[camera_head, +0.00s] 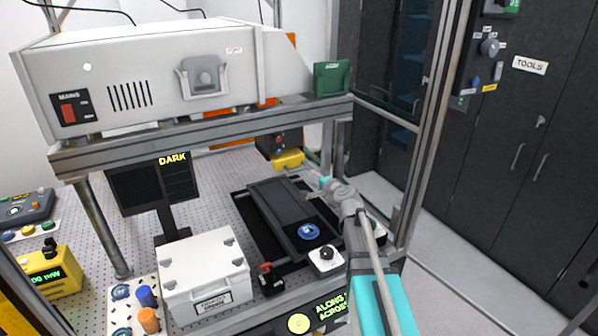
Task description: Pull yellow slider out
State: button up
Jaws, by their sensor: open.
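The yellow slider (289,160) is a small yellow block low on a dark unit with a red knob, under the raised shelf at the back of the table. My gripper (325,183) is at the end of my grey and cyan arm, which reaches in from the lower right. It appears just right of and below the yellow slider in the picture, with a visible gap between them. It is open and holds nothing that I can see. The fingers are small and partly hidden by the wrist, so their exact distance from the slider is unclear.
A black stage (285,203) with a blue round part (308,231) lies left of my arm. A white box (205,277) stands at the front. A large beige unit (150,75) sits on the metal shelf (200,132) above. A metal frame post (436,110) rises at right.

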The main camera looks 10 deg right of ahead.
aim_at(300, 170)
jog(key=b+x, duration=0.2)
jog(key=x, duration=1)
jog(key=shift+s, duration=0.1)
grip_shut()
